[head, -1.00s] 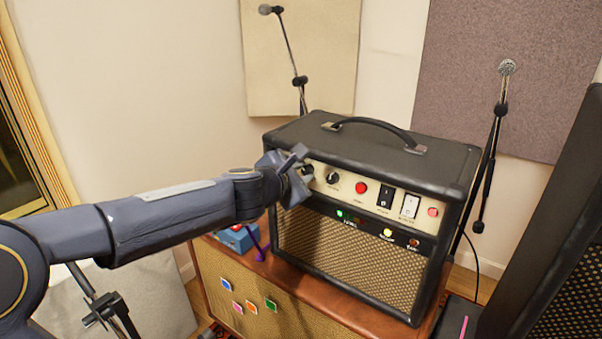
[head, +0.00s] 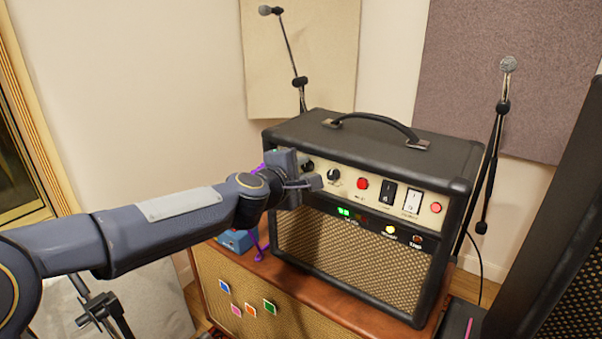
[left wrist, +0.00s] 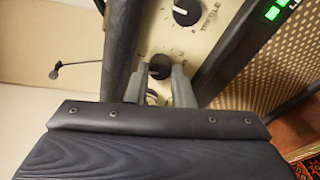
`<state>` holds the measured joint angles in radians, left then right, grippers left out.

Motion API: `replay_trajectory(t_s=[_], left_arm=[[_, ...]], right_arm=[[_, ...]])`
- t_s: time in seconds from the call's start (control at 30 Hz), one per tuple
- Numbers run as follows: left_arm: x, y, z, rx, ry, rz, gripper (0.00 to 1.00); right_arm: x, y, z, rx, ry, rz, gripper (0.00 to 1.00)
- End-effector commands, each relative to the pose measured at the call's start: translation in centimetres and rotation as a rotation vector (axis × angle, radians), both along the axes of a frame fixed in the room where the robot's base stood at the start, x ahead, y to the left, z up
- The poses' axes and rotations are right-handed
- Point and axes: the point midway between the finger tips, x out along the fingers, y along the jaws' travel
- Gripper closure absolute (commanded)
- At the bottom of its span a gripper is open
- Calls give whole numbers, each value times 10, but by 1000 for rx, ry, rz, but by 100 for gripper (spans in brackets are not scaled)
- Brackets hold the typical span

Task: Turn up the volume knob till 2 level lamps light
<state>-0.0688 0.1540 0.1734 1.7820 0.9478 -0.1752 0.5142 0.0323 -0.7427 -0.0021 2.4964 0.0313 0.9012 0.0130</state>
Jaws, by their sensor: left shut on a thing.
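The black amp (head: 372,150) stands on a wooden-edged cabinet, its cream control panel facing me. The gripper also shows in the left wrist view (left wrist: 158,88). My right gripper is out of view.
Microphone stands (head: 494,140) rise behind the amp. A blue box (head: 236,240) is on the cabinet (head: 310,312) at left.

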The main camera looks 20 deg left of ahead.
Motion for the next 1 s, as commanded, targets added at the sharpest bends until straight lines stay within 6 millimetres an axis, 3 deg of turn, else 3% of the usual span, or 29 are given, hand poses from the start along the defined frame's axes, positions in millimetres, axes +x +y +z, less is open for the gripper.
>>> replay_trajectory(t_s=[0.73, 0.77, 0.8, 1.0], left_arm=[[0, 0, -1, 95, -32, -21, 100], [0, 0, -1, 95, -32, -21, 78], [0, 0, -1, 95, -32, -21, 72], [0, 0, -1, 94, -33, -21, 70]], right_arm=[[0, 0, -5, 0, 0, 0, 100], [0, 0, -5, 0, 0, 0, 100], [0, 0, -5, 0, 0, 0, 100], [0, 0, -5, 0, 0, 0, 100]])
